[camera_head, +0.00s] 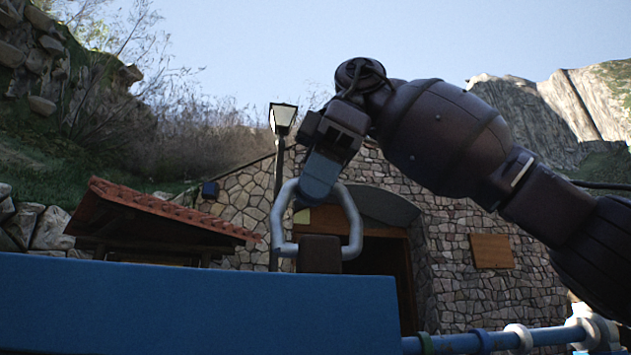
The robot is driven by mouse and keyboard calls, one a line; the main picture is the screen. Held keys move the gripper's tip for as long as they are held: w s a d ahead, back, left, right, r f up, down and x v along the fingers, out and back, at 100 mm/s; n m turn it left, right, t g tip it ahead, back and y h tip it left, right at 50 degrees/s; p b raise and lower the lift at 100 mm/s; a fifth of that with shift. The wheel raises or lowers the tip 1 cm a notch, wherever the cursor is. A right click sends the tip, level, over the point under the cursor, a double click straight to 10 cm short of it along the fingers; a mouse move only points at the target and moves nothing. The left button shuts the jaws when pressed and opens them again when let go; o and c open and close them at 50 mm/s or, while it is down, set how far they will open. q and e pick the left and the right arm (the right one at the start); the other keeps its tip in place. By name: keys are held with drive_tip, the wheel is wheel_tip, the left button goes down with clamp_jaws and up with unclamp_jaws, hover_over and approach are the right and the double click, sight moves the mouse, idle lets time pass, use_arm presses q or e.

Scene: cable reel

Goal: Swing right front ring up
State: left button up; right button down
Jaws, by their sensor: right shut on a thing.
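A light grey metal ring (351,215) stands upright above the top edge of a blue panel (180,308). Its lower part meets a brown block (319,254) at the panel's edge. My right gripper (318,186) comes in from the right and reaches down, shut on the top of the ring. The fingertips cover that top part. My left gripper is not in view.
A blue and white horizontal bar (480,341) with collars runs to the right of the panel. A stone building (455,270), a tiled roof (160,208) and a lamp post (281,120) stand behind. Open air surrounds the ring.

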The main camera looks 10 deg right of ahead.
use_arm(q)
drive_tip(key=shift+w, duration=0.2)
use_arm(e)
drive_tip(key=shift+w+a+f, duration=0.15)
drive_tip(key=shift+f, duration=0.25)
drive_tip(key=c, duration=1.4)
unclamp_jaws()
drive_tip(key=shift+o, duration=1.4)
drive_tip(key=shift+a+r, duration=0.15)
drive_tip(key=shift+a, duration=0.1)
drive_tip(key=shift+d+r, duration=0.25)
drive_tip(key=shift+d, duration=0.1)
drive_tip(key=p+v, duration=0.1)
drive_tip(key=v, duration=0.1)
drive_tip(key=p+v, duration=0.1)
drive_tip(key=v, duration=0.1)
drive_tip(key=shift+r, duration=0.45)
drive_tip(key=shift+d+r, duration=0.2)
drive_tip(key=shift+r, duration=0.3)
drive_tip(key=shift+d+r, duration=0.1)
drive_tip(key=shift+r, duration=0.2)
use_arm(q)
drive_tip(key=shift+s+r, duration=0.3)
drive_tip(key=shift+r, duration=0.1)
use_arm(e)
drive_tip(key=shift+d+r, duration=0.15)
